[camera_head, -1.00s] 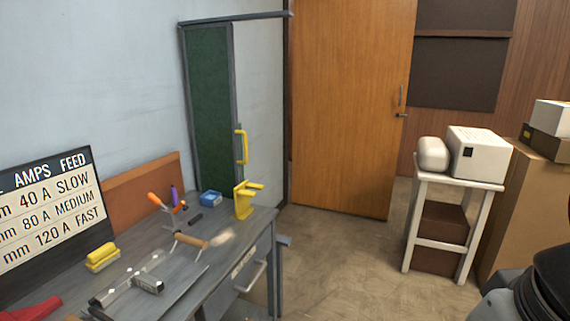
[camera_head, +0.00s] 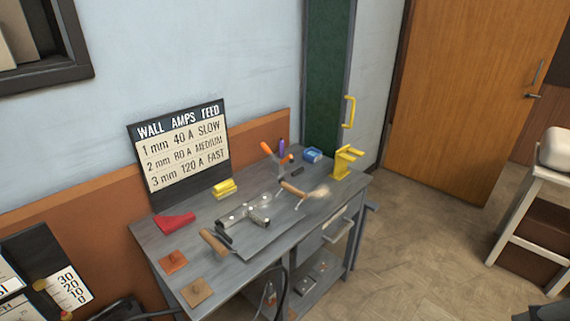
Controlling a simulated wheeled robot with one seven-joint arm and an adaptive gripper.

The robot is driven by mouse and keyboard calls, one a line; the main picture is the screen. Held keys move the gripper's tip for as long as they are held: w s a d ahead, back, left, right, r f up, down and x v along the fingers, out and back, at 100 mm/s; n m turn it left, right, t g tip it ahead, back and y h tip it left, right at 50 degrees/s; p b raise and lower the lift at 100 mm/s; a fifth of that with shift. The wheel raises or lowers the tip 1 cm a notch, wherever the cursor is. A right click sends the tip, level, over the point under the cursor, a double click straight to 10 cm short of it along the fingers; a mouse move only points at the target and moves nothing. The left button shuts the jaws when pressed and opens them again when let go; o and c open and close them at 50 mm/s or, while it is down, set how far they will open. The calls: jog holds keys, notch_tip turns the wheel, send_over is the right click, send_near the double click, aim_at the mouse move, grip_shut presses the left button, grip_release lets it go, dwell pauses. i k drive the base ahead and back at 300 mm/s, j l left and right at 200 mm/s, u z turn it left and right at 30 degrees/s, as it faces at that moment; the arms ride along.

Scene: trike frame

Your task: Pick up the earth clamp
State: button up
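I cannot tell for certain which thing is the earth clamp. A flat red piece (camera_head: 174,222) lies on the left part of the grey workbench (camera_head: 205,213); its shape is too small to make out. A yellow upright piece (camera_head: 345,164) stands at the bench's far right corner. Grey metal tubing (camera_head: 246,211) lies mid-bench. A dark cable (camera_head: 283,284) hangs at the bench's front, and its end is not clear. My gripper is not in view.
A wooden-handled tool (camera_head: 214,242) and two brown square plates (camera_head: 174,262) lie near the front edge. A yellow block (camera_head: 224,188) sits below the sign (camera_head: 181,146). A lower shelf (camera_head: 325,270) holds small items. The floor (camera_head: 430,245) right of the bench is clear.

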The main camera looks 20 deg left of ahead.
aim_at(270, 293)
jog(key=u, duration=1.55)
jog(key=z, duration=0.5)
jog(key=i+l, duration=0.2)
jog(key=i+l+u, duration=0.15)
jog(key=l, duration=0.25)
jog(key=i, duration=0.05)
